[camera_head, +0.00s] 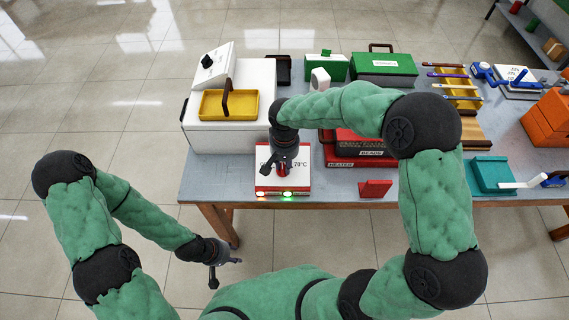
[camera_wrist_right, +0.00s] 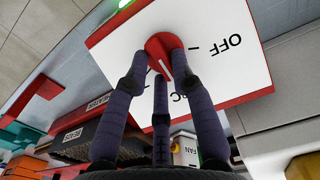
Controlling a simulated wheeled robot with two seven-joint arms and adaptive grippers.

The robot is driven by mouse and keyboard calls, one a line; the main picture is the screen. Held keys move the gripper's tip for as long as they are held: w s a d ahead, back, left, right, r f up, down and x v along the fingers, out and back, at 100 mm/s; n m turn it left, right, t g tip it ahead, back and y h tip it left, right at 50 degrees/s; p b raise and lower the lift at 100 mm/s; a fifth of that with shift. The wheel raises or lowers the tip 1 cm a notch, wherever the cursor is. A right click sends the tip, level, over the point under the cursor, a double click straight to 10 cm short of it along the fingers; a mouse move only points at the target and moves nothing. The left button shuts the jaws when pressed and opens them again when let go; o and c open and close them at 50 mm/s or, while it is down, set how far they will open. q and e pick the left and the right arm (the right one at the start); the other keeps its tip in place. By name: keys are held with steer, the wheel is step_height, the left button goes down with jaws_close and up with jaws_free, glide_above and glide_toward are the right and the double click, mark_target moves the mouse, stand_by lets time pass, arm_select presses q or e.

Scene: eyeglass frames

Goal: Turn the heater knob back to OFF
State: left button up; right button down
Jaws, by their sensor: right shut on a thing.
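The heater (camera_head: 262,183) is a red box with a white top at the table's front edge. Its top shows "78°C" in the head view. In the right wrist view, its white panel (camera_wrist_right: 225,75) carries a red knob (camera_wrist_right: 158,43) with a white line. The word OFF is printed right of the knob, and the line points away from it, toward the lower side. My right gripper (camera_wrist_right: 160,72) has its fingers closed around the knob; it hides the knob in the head view (camera_head: 284,168). My left gripper (camera_head: 226,270) is empty, fingers apart, in front of the table.
Behind the heater is a white box (camera_head: 225,138) with a yellow tray (camera_head: 215,105). Red boxes (camera_head: 358,160) stand right of the heater, and a small red piece (camera_head: 375,189) lies near the front edge.

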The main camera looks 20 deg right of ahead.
steer(key=shift+s+a+f+n, duration=0.2)
steer(key=shift+s+f+n, duration=0.05)
steer(key=shift+s+n, duration=0.05)
steer(key=shift+a+n+h+p, duration=0.2)
steer(key=shift+n+h+p, duration=0.55)
steer(key=shift+n, duration=0.45)
steer(key=n, duration=0.1)
steer(key=n+h, duration=0.1)
steer(key=shift+a+f+n, duration=0.15)
steer(key=shift+a+n, duration=0.05)
steer(key=shift+n, duration=0.1)
steer(key=n+h, duration=0.1)
steer(key=n, duration=0.2)
steer(key=shift+a+h, duration=0.2)
steer(key=shift+h, duration=0.15)
steer(key=shift+s+a+f+n+t+h, duration=0.1)
steer(key=shift+n+t+h, duration=0.25)
steer(key=shift+n, duration=0.65)
steer(key=shift+s+n+t+h, duration=0.1)
steer(key=shift+n+t+h, duration=0.25)
steer(key=shift+n, duration=0.65)
steer(key=c, duration=1.1)
jaws_free()
steer(key=shift+w, duration=0.1)
